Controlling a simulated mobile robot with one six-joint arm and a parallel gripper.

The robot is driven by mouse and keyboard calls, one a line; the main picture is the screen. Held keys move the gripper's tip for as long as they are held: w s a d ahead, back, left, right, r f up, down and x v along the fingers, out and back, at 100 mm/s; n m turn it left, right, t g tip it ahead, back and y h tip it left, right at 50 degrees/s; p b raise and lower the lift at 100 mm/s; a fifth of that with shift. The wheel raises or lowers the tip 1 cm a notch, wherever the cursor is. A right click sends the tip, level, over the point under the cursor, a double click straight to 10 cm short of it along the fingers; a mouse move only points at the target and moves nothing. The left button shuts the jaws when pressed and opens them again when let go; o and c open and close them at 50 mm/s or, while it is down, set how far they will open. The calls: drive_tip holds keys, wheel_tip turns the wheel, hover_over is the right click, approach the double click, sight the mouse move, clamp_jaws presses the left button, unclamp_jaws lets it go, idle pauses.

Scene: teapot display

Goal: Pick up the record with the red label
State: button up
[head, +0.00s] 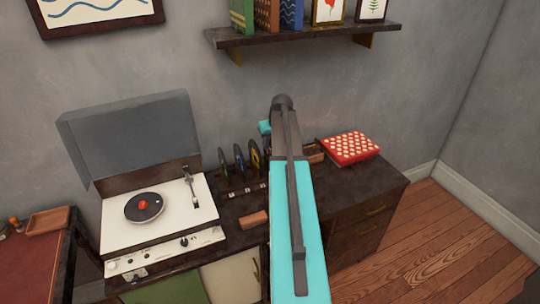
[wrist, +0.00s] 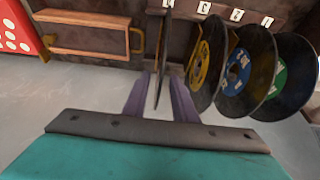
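My gripper (wrist: 161,98) has its two purple fingers apart, one on each side of a thin dark record (wrist: 162,55) seen edge-on in the wrist view. Gaps show between record and fingers. Its label faces sideways and its colour cannot be told. Beside it stand records with a yellow label (wrist: 202,62), a blue label (wrist: 238,68) and a green label (wrist: 280,75). In the head view my arm hides the gripper's fingers, and records (head: 239,163) stand in a row left of it. A black disc with a red centre (head: 143,206) lies on the turntable.
The white turntable (head: 125,232) has its lid raised at the left of the dark cabinet. A red box with pale dots (head: 348,147) is at the right end. A wooden box with a handle (wrist: 90,38) is beside the records. A wall shelf (head: 300,34) hangs above.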

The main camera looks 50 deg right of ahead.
sight(269, 149)
idle(0.3)
drive_tip(key=shift+p+x, duration=0.8)
drive_tip(key=shift+x, duration=0.4)
drive_tip(key=shift+p+x, duration=0.35)
drive_tip(key=shift+x, duration=1.05)
clamp_jaws()
